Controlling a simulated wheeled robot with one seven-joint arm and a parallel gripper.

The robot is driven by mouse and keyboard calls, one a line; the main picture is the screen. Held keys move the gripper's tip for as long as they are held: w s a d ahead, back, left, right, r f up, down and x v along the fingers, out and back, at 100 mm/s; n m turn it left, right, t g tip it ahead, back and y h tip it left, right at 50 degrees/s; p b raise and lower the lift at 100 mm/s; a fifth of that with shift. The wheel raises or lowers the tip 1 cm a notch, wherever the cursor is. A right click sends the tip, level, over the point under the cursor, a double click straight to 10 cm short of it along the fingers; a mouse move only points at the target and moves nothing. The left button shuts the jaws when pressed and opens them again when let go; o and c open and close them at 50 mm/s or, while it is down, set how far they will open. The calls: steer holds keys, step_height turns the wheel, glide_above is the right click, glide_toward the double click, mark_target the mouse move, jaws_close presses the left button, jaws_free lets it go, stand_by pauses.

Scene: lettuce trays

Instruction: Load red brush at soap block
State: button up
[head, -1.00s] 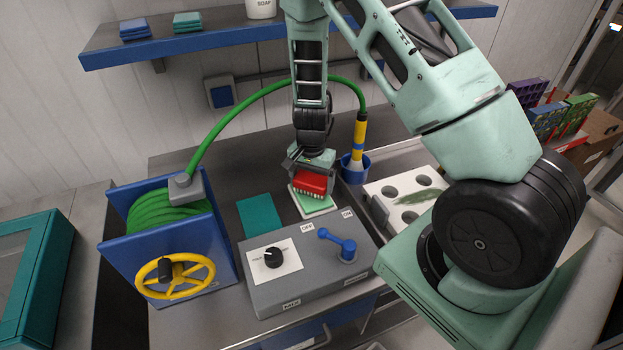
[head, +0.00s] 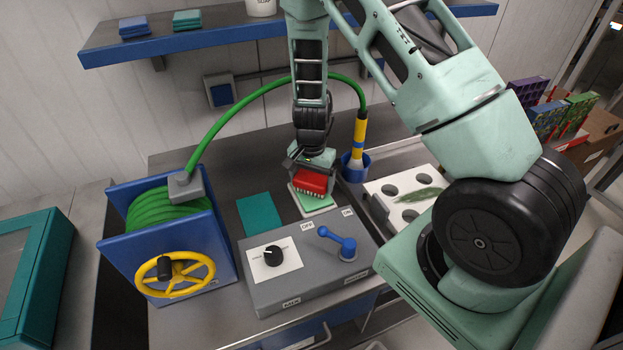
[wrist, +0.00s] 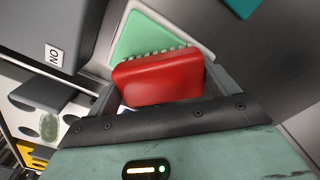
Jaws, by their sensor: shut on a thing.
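The red brush (head: 313,181) is held in my gripper (head: 311,167), with its pale bristles facing down. It also fills the middle of the wrist view (wrist: 158,80). My gripper is shut on the brush. Directly below lies a light green block on a white tray, most likely the soap block (head: 318,203); it also shows in the wrist view (wrist: 144,34). The bristles are at or just over the green block; I cannot tell whether they touch. The brush hides part of the block.
A grey control box (head: 310,275) with a black knob and blue lever stands in front. A teal cloth (head: 259,214) lies to the left. A hose reel (head: 170,235) stands further left. A blue cup (head: 355,168) with the hose nozzle and a white holed tray (head: 408,187) are to the right.

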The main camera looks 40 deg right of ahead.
mark_target(312, 178)
steer(key=shift+f, duration=0.4)
stand_by(1.0)
steer(key=shift+r, duration=0.1)
steer(key=shift+r+p, duration=2.75)
steer(key=shift+r, duration=0.75)
